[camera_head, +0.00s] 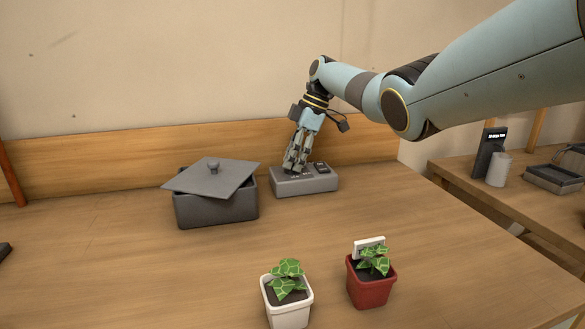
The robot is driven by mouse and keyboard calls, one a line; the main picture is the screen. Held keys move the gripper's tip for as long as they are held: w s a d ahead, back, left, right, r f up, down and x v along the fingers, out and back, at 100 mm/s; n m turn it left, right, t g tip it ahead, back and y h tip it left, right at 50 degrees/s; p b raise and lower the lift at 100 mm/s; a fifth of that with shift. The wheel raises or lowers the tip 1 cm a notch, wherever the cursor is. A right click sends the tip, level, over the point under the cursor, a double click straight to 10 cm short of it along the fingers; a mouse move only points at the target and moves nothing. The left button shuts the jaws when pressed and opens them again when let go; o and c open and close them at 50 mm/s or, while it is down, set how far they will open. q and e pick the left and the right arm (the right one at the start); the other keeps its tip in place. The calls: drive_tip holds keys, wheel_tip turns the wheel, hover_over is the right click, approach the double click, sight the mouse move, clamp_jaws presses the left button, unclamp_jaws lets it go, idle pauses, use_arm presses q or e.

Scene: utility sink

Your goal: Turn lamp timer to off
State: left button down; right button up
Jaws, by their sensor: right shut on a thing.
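A grey box (318,184) with controls on top sits near the back of the wooden table; it looks like the lamp timer. A small dark block or switch (321,168) shows on the right part of its top. My right gripper (291,170) points down at the left part of the top, its fingers closed on a small part there. The fingers hide that part, so its setting cannot be read. My left gripper is not in view.
A dark square pot (217,209) with a tilted lid (212,177) stands left of the timer. A white-potted plant (288,305) and a red-potted plant (371,285) stand in front. A side table at right holds a dark upright device (486,152), a grey cup (498,170) and a tray (553,179).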

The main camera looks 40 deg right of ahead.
drive_tip(key=shift+n, duration=0.3)
drive_tip(key=o, duration=1.1)
drive_tip(key=shift+o, duration=0.2)
drive_tip(key=v, duration=1.2)
drive_tip(key=shift+w, duration=0.15)
